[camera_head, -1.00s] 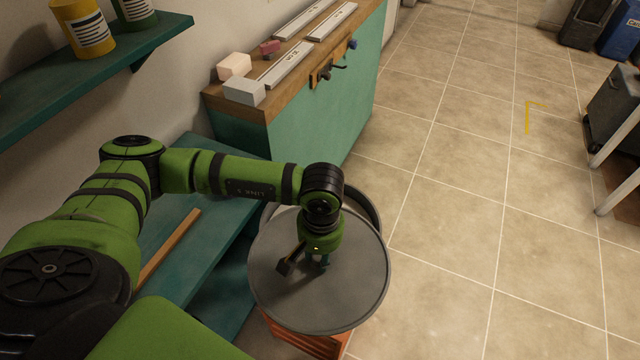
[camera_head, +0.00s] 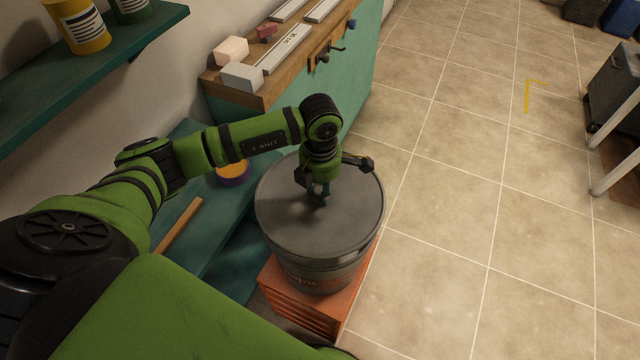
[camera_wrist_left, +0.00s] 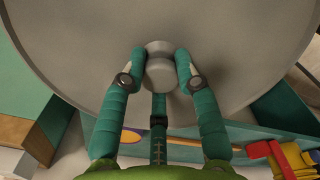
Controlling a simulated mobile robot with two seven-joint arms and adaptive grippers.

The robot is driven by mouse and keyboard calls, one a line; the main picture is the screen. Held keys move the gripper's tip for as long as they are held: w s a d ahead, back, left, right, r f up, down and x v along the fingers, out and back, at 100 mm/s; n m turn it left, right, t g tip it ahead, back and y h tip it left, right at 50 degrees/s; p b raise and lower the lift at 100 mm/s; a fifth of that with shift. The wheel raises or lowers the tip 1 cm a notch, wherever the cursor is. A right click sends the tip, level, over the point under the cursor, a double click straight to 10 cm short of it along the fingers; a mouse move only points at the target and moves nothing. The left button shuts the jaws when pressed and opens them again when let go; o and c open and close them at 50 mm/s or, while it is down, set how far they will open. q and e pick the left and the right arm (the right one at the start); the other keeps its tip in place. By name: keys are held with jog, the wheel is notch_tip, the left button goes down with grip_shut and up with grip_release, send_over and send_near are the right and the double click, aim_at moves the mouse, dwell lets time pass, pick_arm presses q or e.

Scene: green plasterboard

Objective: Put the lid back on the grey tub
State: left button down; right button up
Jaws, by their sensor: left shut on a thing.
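The round grey lid (camera_head: 345,225) lies over the mouth of the grey tub (camera_head: 335,277) in the head view. It looks about level and lined up with the rim; whether it is seated or slightly above cannot be told. My left gripper (camera_head: 319,200) is over the lid's middle, its fingers shut on the knob. The inside of the tub is hidden. My right gripper is not in view.
The tub stands on an orange crate (camera_head: 350,315). A teal bench (camera_head: 195,235) with a wooden strip (camera_head: 180,226) and a purple-and-yellow round item (camera_head: 233,173) is to its left. A teal cabinet (camera_head: 350,75) stands behind. Tiled floor (camera_head: 480,230) is clear on the right.

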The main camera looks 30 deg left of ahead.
pick_arm(q)
jog(key=shift+f+n, duration=0.1)
jog(key=shift+n, duration=0.2)
jog(key=shift+f+b, duration=0.6)
jog(key=shift+f, duration=0.2)
notch_tip(320, 180, down, 3)
jog(key=shift+w+f+b, duration=0.1)
jog(key=shift+f+b, duration=0.1)
jog(key=shift+b, duration=1.05)
jog(key=shift+f+b, duration=0.55)
jog(key=shift+f, duration=0.1)
jog(key=shift+r, duration=0.1)
jog(key=shift+f+b, duration=0.2)
jog(key=shift+b, duration=0.45)
dwell(0.3)
